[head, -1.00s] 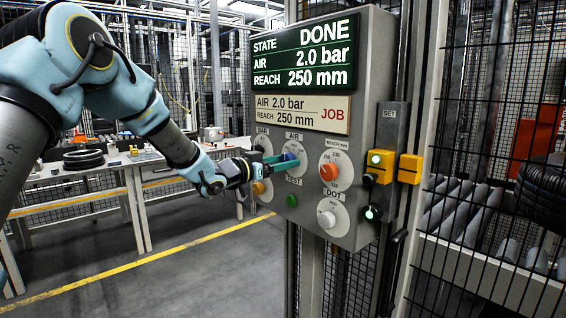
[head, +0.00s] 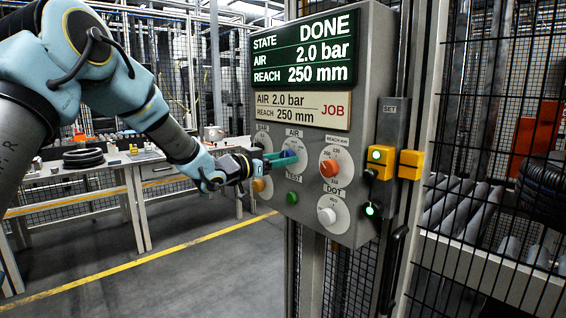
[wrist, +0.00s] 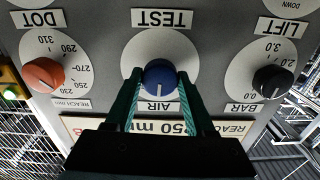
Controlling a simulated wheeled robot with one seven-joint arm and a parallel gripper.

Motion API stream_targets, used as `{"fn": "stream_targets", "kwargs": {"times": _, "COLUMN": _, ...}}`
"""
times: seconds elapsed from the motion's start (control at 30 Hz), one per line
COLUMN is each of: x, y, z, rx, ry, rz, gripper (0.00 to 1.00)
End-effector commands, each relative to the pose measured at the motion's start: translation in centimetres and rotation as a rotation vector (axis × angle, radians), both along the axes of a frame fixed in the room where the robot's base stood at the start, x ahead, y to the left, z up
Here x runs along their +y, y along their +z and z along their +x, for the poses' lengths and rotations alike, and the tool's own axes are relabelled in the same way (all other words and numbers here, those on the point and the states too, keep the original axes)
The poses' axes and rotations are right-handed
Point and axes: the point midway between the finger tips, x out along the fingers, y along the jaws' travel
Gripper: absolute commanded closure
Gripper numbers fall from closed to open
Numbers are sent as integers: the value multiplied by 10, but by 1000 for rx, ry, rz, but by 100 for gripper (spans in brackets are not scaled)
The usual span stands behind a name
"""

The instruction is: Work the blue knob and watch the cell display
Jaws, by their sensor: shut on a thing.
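The blue knob (head: 289,155) sits on a white dial labelled AIR on the grey control panel. My gripper (head: 280,160) reaches it from the left, with its green fingers on either side of the knob. In the wrist view the blue knob (wrist: 159,77) lies between the two fingertips (wrist: 160,80), which are shut on it; its white mark points towards the AIR label. The cell display (head: 305,52) reads STATE DONE, AIR 2.0 bar, REACH 250 mm. The job plate (head: 303,110) below it reads AIR 2.0 bar, REACH 250 mm, JOB.
An orange knob (head: 329,168) on the REACH dial, a white knob (head: 327,216) and a green button (head: 292,198) are close by. A black knob (wrist: 271,80) shows on the BAR dial. Yellow blocks (head: 411,164) sit at the panel's right, beside mesh fencing (head: 480,160).

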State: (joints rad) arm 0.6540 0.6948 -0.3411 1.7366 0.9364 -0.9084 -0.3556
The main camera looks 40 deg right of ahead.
Motion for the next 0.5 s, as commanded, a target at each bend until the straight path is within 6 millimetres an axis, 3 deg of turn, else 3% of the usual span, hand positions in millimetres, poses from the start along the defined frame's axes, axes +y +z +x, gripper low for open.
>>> {"fn": "stream_targets", "kwargs": {"times": 0.5, "x": 0, "y": -6, "z": 0, "rx": -400, "ry": 0, "rz": -26, "gripper": 100}}
